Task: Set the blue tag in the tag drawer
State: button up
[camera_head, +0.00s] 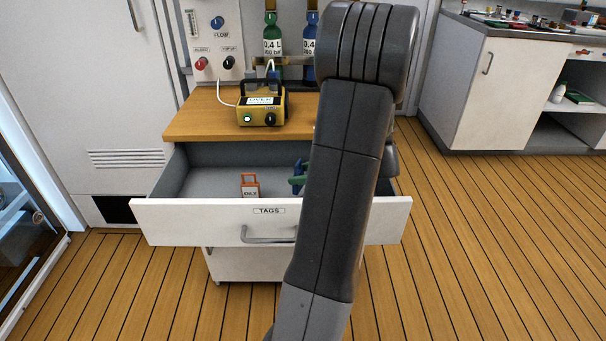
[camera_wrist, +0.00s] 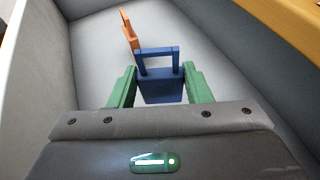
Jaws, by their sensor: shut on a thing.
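The blue tag (camera_wrist: 162,88) is between the green fingers of my gripper (camera_wrist: 160,88) in the wrist view, its loop handle pointing up and away. My gripper is shut on it, within the open tag drawer. In the head view the drawer front (camera_head: 190,218) is labelled TAGS and the drawer is pulled out. A green finger of my gripper (camera_head: 298,181) and a bit of blue show beside my arm, which hides the rest. I cannot tell whether the tag touches the drawer floor (camera_wrist: 95,50).
An orange-framed tag (camera_head: 250,186) stands in the drawer, left of my gripper; it also shows in the wrist view (camera_wrist: 129,32). A yellow device (camera_head: 262,106) sits on the wooden top (camera_head: 200,122) above the drawer. The drawer's left part is clear.

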jog(key=shift+f, duration=0.6)
jog(key=o, duration=1)
jog(key=shift+c, duration=0.2)
jog(key=shift+r, duration=0.1)
jog(key=shift+r, duration=0.4)
jog(key=p+v, duration=0.2)
jog(key=v, duration=1)
jog(key=shift+p, duration=0.35)
jog(key=shift+r, duration=0.1)
